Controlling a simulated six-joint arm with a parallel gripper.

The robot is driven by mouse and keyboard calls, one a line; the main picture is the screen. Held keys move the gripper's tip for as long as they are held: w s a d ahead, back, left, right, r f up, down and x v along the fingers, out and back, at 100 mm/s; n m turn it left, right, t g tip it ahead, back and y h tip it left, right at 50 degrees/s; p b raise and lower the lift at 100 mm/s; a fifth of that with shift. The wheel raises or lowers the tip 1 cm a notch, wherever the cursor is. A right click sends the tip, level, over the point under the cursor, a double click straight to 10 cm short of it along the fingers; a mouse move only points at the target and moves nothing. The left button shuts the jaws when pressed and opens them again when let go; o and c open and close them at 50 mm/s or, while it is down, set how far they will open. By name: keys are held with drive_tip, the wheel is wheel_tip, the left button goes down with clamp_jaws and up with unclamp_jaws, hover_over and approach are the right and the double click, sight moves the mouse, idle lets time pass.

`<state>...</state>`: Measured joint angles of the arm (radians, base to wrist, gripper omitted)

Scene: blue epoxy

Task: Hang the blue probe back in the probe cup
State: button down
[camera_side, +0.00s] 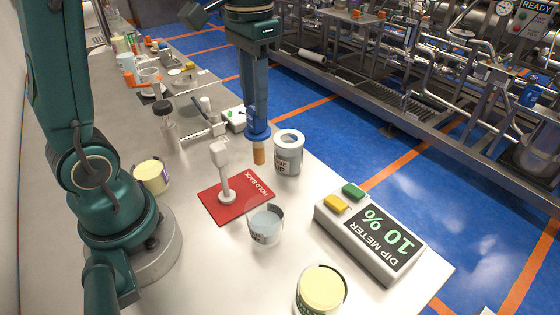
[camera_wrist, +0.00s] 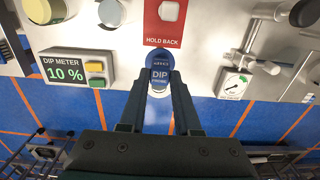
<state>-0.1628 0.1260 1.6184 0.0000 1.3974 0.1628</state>
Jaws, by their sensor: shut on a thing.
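My gripper (camera_side: 256,112) is shut on the blue probe (camera_side: 257,134), which hangs upright with its tan-orange tip pointing down. In the wrist view my gripper (camera_wrist: 158,90) has its fingers on either side of the blue probe (camera_wrist: 161,66), whose label reads DIP. The grey probe cup (camera_side: 288,158), with a round opening in its top, stands on the bench just right of the probe's tip in the side view. The tip appears outside the cup. In the wrist view the cup is mostly hidden; a pale edge below the probe may be its rim.
A red HOLD BACK mat (camera_side: 210,204) bears a white upright tool (camera_side: 223,172). A cup of pale blue liquid (camera_side: 265,226), a yellow-topped can (camera_side: 321,289) and the dip meter (camera_side: 372,238), reading 10 %, stand nearby. The bench edge lies close behind the cup.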

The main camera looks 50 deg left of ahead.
drive_tip(key=shift+s, duration=0.1)
idle(0.3)
drive_tip(key=shift+r, duration=0.3)
drive_tip(key=shift+w+r, duration=2.75)
drive_tip(key=shift+w, duration=1)
wheel_tip(320, 180, down, 10)
drive_tip(key=shift+a+f, duration=0.25)
drive_tip(key=shift+f, duration=0.1)
drive_tip(key=shift+f, duration=0.15)
drive_tip(key=c, duration=0.6)
unclamp_jaws()
